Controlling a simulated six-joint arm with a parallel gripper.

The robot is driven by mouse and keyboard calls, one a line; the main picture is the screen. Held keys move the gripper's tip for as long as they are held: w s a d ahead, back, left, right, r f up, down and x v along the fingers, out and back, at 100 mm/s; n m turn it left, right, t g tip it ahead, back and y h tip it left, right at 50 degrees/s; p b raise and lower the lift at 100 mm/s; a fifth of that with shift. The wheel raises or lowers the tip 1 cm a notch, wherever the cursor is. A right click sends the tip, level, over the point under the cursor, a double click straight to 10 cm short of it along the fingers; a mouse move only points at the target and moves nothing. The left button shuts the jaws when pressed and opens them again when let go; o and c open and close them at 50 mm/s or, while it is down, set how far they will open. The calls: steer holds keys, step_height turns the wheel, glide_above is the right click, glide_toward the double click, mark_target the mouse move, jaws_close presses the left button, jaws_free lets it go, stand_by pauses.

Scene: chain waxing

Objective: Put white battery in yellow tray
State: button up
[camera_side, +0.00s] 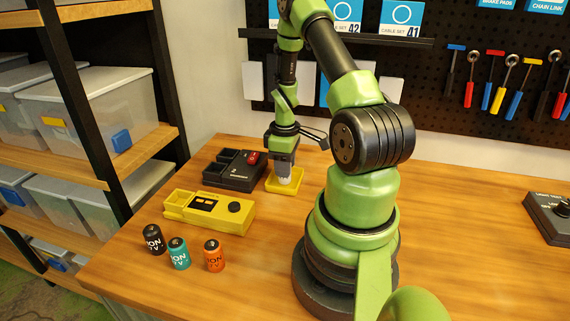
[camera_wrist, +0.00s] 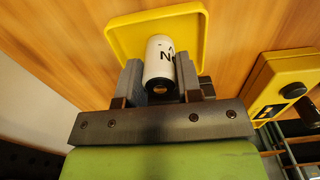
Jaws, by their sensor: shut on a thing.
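The white battery (camera_wrist: 159,58) is between the two grey fingers of my gripper (camera_wrist: 160,80) in the wrist view. My gripper is shut on it. In the side view my gripper (camera_side: 284,170) points down over the yellow tray (camera_side: 271,186), and the battery's pale lower end (camera_side: 285,181) shows below the fingers. The shallow yellow tray also shows behind the battery in the wrist view (camera_wrist: 120,42). I cannot tell whether the battery touches the tray floor.
A black device (camera_side: 235,172) with a red part stands left of the tray. A yellow device (camera_side: 209,210) with an open compartment lies in front. Black (camera_side: 154,240), teal (camera_side: 179,254) and orange (camera_side: 214,256) batteries stand near the table's front edge. The table right of my base is mostly clear.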

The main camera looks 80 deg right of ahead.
steer(key=o, duration=1)
step_height(320, 180, up, 12)
steer(key=f, duration=0.1)
steer(key=w+a+r+m+t+h, duration=0.1)
steer(key=w+a+r+m+t, duration=0.2)
steer(key=a+r, duration=0.85)
steer(key=s+a+r+t+y, duration=0.1)
steer(key=a, duration=0.4)
steer(key=s+a+r+t+y, duration=0.1)
steer(key=s+a+r, duration=0.1)
steer(key=a, duration=0.3)
steer(key=s+a+r+m+t+y, duration=0.1)
steer(key=s+a+r+t, duration=0.1)
steer(key=a, duration=0.2)
steer(key=shift+s+a+r, duration=0.2)
steer(key=shift+s+a, duration=0.05)
steer(key=shift+a, duration=0.15)
